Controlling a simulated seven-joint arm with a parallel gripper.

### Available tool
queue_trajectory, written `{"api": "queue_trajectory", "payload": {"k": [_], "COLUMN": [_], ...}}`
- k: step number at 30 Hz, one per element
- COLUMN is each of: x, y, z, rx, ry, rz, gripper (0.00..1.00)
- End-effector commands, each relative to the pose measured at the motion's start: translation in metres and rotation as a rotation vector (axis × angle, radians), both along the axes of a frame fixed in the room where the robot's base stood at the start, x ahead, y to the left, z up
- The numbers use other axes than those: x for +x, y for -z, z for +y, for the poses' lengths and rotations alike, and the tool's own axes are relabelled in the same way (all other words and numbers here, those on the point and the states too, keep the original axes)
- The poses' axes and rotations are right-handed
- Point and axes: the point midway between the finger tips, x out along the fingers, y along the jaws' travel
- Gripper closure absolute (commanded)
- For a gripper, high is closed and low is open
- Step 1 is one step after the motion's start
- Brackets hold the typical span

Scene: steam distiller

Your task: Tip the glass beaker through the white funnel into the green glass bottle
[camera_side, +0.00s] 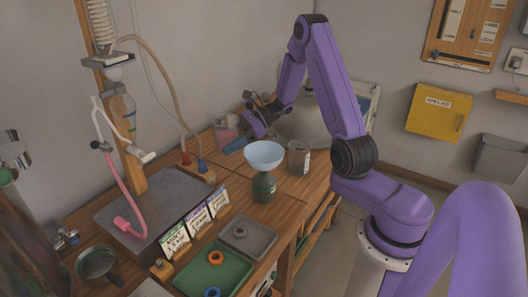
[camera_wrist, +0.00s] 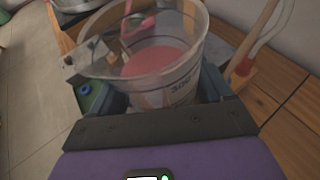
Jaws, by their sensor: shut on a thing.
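The clear glass beaker (camera_wrist: 180,88) holds pink liquid and fills the middle of the wrist view, between my fingers. In the side view, the beaker (camera_side: 226,125) is small, behind and left of the funnel, looking about upright. My gripper (camera_side: 237,143) is shut on it. In the wrist view, the blue fingers of my gripper (camera_wrist: 155,92) press on both sides of the beaker. The white funnel (camera_side: 264,154) looks pale blue and sits in the neck of the green glass bottle (camera_side: 263,188), which stands upright on the bench. I cannot tell the beaker's exact height over the bench.
A clear jar (camera_side: 299,158) with a label stands right of the funnel near the bench edge. Label cards (camera_side: 197,219), a green tray (camera_side: 213,272) and a grey tray (camera_side: 248,238) lie in front. The distiller's glassware (camera_side: 122,112) and tubing stand at left.

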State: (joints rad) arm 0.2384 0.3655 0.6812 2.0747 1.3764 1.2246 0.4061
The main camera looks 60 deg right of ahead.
Motion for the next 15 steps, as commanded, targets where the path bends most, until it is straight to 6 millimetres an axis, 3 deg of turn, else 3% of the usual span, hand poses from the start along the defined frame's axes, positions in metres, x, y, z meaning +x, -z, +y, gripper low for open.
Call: {"api": "queue_trajectory", "payload": {"k": [9, 15], "x": [0.032, 0.036], "y": [-0.021, -0.029], "z": [-0.093, -0.135], "rx": [-0.001, 0.0], "ry": [0.494, 0.685], "rz": [-0.002, -0.002], "gripper": [0.62, 0.62]}}
